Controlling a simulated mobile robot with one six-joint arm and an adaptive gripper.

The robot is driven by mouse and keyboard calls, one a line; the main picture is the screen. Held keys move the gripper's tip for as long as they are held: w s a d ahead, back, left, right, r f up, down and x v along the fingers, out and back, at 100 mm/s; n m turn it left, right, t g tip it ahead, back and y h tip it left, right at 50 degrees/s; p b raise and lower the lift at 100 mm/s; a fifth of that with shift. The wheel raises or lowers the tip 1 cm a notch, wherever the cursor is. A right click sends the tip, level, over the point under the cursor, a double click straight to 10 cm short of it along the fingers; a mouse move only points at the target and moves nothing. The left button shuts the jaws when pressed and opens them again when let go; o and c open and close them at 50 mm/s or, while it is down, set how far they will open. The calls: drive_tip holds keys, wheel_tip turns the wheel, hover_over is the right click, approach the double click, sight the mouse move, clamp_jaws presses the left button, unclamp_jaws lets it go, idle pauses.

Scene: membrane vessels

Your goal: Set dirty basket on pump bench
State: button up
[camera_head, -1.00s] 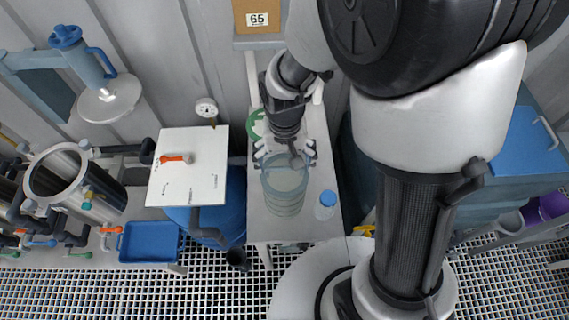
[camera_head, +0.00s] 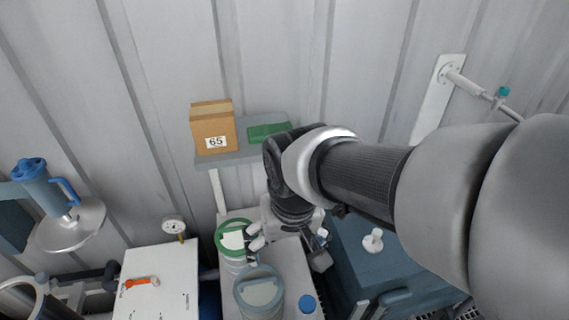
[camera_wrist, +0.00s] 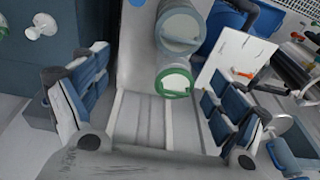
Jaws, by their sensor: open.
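A basket with a grey-blue rim (camera_head: 260,313) stands upright on the narrow white bench (camera_head: 296,262), at its near end. A green-rimmed basket (camera_head: 232,252) stands behind it on the same bench. The views do not clearly show which is dirty. My gripper (camera_head: 288,250) is open and empty above the bench, behind and to the right of the grey-rimmed basket and apart from it. In the wrist view, my spread fingers (camera_wrist: 152,105) have nothing between them. The grey-rimmed basket (camera_wrist: 180,25) and green-rimmed basket (camera_wrist: 174,82) show beyond them.
A shelf behind holds a cardboard box (camera_head: 213,130) and a green item (camera_head: 270,132). A white panel with an orange handle (camera_head: 158,290) is at left. A blue-grey cabinet (camera_head: 350,262) is at right.

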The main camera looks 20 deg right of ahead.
drive_tip(key=s+d+r+t, duration=0.2)
drive_tip(key=s+d+r, duration=0.3)
drive_tip(key=s, duration=0.3)
drive_tip(key=shift+s, duration=0.2)
wheel_tip(320, 180, down, 9)
drive_tip(key=b, duration=0.8)
drive_tip(key=shift+r+b, duration=0.15)
drive_tip(key=shift+b, duration=0.25)
